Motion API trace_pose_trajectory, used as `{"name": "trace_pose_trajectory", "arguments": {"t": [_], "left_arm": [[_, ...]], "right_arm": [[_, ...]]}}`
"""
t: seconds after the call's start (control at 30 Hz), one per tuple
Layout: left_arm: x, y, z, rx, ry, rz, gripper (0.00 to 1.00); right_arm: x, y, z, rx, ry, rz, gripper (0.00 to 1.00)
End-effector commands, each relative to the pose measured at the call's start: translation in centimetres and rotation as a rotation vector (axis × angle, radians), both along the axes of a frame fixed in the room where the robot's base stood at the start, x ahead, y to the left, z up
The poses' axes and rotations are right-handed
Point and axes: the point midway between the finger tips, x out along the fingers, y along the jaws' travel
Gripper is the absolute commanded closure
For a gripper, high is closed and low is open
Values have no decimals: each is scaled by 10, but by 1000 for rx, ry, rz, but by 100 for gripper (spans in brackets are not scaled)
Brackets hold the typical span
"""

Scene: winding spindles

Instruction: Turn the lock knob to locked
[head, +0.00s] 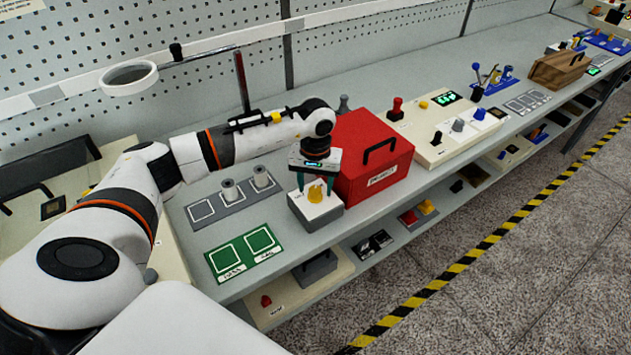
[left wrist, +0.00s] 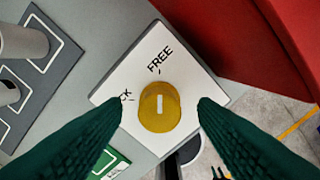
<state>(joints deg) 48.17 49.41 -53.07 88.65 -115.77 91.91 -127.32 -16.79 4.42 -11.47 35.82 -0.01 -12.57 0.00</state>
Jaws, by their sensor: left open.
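The yellow lock knob (head: 316,194) sits on a white-topped grey box (head: 318,216) on the bench. In the left wrist view the knob (left wrist: 160,106) has a white mark that points up, roughly toward the tick under the word FREE. A second label, ending in CK, is at the knob's left and partly hidden by a finger. My left gripper (head: 315,184) points down over the knob. Its two dark green fingers are open, one on each side of the knob, with gaps visible in the left wrist view. My right gripper is not in view.
A red box (head: 372,150) with a black handle stands close beside the knob box on the right. A grey tray (head: 232,202) with spindles and a green mat (head: 243,253) lie to the left. The bench's front edge is close to the knob box.

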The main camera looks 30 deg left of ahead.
Motion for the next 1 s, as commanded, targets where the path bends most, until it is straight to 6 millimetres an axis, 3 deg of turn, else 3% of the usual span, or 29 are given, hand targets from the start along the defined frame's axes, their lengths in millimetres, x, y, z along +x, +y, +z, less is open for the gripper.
{"name": "trace_pose_trajectory", "arguments": {"t": [0.13,0.4,0.7,1.0], "left_arm": [[0,0,-8,1,0,-1,46],[0,0,-10,0,-1,-1,46],[0,0,-10,0,-1,0,91],[0,0,-11,0,-1,43,91]], "right_arm": [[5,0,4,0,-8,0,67],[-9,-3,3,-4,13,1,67],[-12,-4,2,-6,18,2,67],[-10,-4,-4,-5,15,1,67]]}}
